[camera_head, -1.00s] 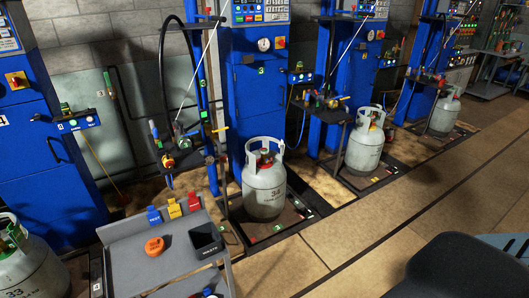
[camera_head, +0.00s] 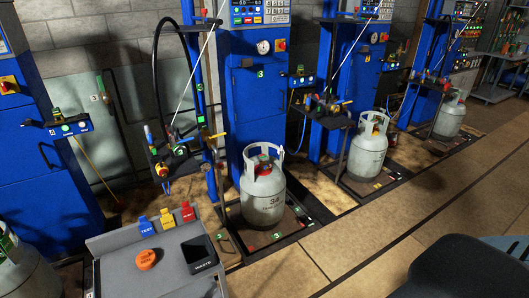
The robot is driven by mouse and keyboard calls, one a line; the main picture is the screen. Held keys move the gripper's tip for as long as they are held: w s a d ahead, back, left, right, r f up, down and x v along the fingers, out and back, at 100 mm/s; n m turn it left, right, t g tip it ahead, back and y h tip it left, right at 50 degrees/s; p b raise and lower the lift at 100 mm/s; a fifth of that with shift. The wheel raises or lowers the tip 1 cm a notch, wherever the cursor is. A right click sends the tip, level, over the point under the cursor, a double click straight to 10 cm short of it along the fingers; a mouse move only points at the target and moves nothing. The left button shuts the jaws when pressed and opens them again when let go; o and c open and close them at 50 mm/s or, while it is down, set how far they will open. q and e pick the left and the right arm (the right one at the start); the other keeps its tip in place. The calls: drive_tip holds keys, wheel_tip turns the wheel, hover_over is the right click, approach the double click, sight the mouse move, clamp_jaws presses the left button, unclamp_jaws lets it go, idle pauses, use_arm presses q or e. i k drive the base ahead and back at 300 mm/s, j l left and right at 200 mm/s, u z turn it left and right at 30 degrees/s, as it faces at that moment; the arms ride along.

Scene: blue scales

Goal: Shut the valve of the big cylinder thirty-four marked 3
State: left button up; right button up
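The big grey cylinder marked 34 (camera_head: 263,198) stands upright on a low platform in front of the blue cabinet marked 3 (camera_head: 262,110). A red part, which looks like its valve, shows inside the white collar (camera_head: 264,162) on top; whether the valve is open or shut cannot be told. Green labels with 3 are on the cabinet and on the platform edge (camera_head: 277,236). Neither of my grippers is in the view.
A grey cart (camera_head: 120,262) with an orange round object (camera_head: 147,260), a black bin (camera_head: 199,254) and coloured tags stands at the front left. Other cylinders (camera_head: 368,148) stand right and at the left edge. A dark chair (camera_head: 450,266) is front right. Floor between is clear.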

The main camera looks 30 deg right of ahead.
sight(262, 156)
drive_tip(key=i+l, duration=0.3)
drive_tip(key=l, duration=0.25)
drive_tip(key=i+l, duration=0.3)
drive_tip(key=l, duration=0.2)
drive_tip(key=i+l, duration=0.25)
drive_tip(key=l, duration=0.3)
drive_tip(key=i+l, duration=0.3)
drive_tip(key=l, duration=0.2)
drive_tip(key=i+l, duration=0.3)
drive_tip(key=l, duration=0.25)
drive_tip(key=i+l, duration=0.3)
drive_tip(key=l, duration=0.25)
drive_tip(key=i+l, duration=0.3)
drive_tip(key=l, duration=0.2)
drive_tip(key=i+l, duration=0.25)
drive_tip(key=l, duration=0.3)
drive_tip(key=i+u, duration=0.05)
